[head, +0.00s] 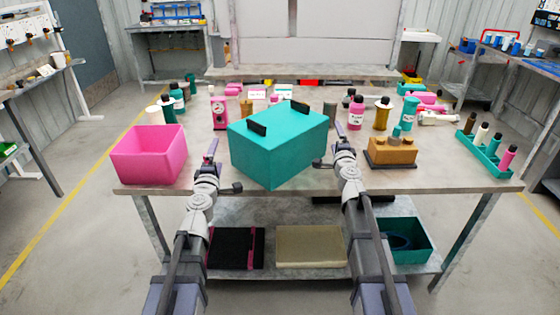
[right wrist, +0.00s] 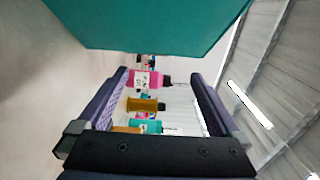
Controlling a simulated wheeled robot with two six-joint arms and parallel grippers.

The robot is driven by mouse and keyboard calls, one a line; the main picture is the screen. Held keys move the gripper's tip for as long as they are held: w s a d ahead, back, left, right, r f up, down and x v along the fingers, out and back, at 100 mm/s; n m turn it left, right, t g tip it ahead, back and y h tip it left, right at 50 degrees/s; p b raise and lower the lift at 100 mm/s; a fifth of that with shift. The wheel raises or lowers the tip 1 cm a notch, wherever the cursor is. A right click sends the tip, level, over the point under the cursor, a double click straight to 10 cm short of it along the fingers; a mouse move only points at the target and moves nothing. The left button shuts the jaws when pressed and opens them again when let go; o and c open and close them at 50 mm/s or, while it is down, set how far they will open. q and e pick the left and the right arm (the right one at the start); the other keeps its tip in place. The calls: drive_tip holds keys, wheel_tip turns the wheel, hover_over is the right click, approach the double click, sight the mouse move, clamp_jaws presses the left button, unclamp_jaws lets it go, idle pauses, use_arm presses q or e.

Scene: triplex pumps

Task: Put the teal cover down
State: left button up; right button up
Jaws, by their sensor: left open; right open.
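The teal cover (head: 265,152) is a large box shape with two black handles (head: 257,128) on top. It sits upright and turned at an angle at the middle of the table's front, its lowest corner close to the front edge; contact underneath is hidden. My left gripper (head: 225,167) is open beside its left side. My right gripper (head: 328,146) is open beside its right side. In the right wrist view the cover (right wrist: 150,22) lies outside the jaws, with a gap to both fingers. Neither gripper holds anything.
A pink bin (head: 148,168) stands on the table (head: 345,184) at left. A tan block (head: 392,152) with studs and a teal bottle rack (head: 484,155) stand at right. Several bottles and a pink gauge device (head: 219,112) stand behind the cover. A lower shelf holds trays.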

drive_tip(key=s, duration=1.1)
drive_tip(key=shift+w, duration=0.2)
use_arm(q)
drive_tip(key=shift+w, duration=0.1)
use_arm(e)
drive_tip(key=w, duration=1.2)
use_arm(q)
drive_tip(key=shift+w, duration=0.15)
use_arm(e)
drive_tip(key=shift+s, duration=0.1)
